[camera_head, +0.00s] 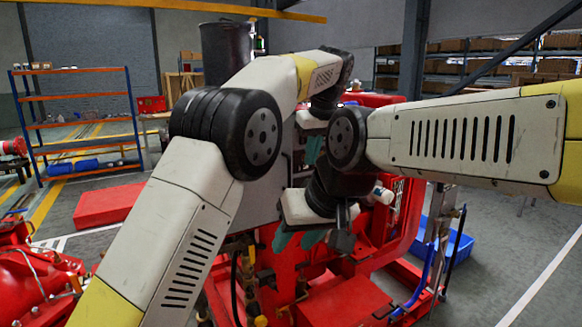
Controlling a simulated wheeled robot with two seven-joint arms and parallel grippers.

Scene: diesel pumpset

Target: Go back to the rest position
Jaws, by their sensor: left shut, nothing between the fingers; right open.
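My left arm comes in from the lower left, bends at a black joint, and reaches over the red diesel pumpset (345,295). My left gripper (313,150) is the higher one, with teal fingers pointing down, shut and holding nothing. It is partly hidden behind my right arm's wrist. My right arm comes in from the right edge. My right gripper (299,240) hangs lower and nearer, in front of the pumpset, with its teal fingers apart and empty. The two wrists are close together in the picture; whether they touch I cannot tell.
Red machinery (35,285) stands at the lower left. A red block (108,204) lies on the floor behind it. A blue-and-orange shelf (75,120) stands at the back left. A blue bin (450,240) is right of the pumpset. The floor at the right is clear.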

